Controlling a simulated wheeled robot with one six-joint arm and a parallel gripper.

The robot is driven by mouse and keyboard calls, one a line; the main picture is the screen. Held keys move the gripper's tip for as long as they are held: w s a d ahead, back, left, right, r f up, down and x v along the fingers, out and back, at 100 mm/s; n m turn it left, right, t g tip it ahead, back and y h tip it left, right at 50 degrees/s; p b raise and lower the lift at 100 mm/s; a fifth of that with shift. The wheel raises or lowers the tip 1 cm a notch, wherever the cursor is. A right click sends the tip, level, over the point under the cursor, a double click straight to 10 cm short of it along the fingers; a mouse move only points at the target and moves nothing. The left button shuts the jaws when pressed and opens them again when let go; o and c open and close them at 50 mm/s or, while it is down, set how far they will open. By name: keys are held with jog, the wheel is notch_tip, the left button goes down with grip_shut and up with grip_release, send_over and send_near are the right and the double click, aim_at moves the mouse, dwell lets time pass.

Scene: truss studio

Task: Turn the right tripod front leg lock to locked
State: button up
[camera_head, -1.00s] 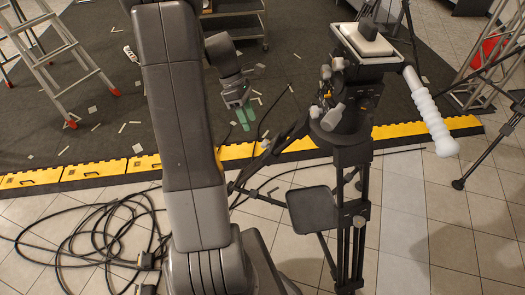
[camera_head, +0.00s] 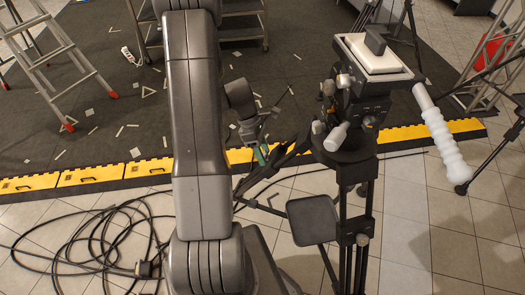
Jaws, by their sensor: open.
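A black tripod (camera_head: 350,160) stands right of centre, with a camera-like head on top and a white ribbed handle (camera_head: 441,135) at its right side. Clamp-like fittings (camera_head: 362,239) show on its near legs. Which one is the front leg lock, and how it is turned, I cannot tell. My gripper (camera_head: 262,153) is left of the tripod's upper body, close to its left-hand leg or arm in the picture. Its green-tipped fingers are small and partly lost against the dark parts behind, and are open. I see nothing between them, and contact with the tripod cannot be judged.
Looped black cables (camera_head: 95,245) lie on the tiles at the lower left. A yellow-and-black ramp edging (camera_head: 95,180) borders the dark mat. A stepladder (camera_head: 60,60) stands at the upper left. Other black stand legs (camera_head: 490,150) reach in at the right.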

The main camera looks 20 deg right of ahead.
jog(key=shift+c, duration=0.2)
jog(key=c, duration=0.9)
